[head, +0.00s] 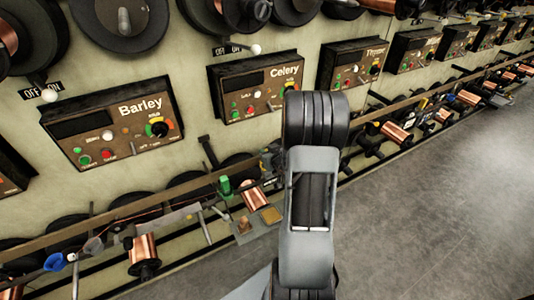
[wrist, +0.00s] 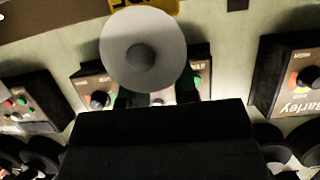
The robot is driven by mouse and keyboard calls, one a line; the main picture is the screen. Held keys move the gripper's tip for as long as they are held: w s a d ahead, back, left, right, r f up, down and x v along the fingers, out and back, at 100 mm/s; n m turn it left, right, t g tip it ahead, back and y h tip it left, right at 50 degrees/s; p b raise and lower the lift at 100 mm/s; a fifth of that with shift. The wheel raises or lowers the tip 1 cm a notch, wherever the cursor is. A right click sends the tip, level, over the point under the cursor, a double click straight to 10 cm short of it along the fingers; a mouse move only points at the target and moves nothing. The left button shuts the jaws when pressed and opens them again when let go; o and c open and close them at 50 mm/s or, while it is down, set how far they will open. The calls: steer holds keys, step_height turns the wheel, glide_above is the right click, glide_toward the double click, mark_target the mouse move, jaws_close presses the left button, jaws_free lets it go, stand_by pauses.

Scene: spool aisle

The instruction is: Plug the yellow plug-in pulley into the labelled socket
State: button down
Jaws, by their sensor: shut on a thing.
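In the wrist view a round disc (wrist: 120,52) with a darker grey hub shows just past my gripper (wrist: 156,95). It looks pale white-grey, not yellow, and is the only pulley-like thing at the jaws. My gripper is shut on this pulley, with two dark fingers showing at its lower edge. The rest of the grip is hidden behind the dark gripper body. In the head view my arm hides the gripper and the pulley. A yellow sign (wrist: 146,8) with dark lettering is partly cut off at the top of the wrist view. I cannot make out a socket.
Control boxes labelled Barley (head: 118,122), Celery (head: 264,86) and Thyme (head: 352,62) line the wall. Below them runs a long rail (head: 170,190) with copper spools (head: 143,250) and small parts. Grey floor (head: 430,210) is open at the right.

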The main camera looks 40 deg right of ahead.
steer(key=shift+f, duration=0.15)
steer(key=c, duration=0.8)
jaws_free()
steer(key=p+v, duration=1.3)
steer(key=p, duration=0.1)
steer(key=shift+s, duration=0.4)
steer(key=shift+p, duration=0.3)
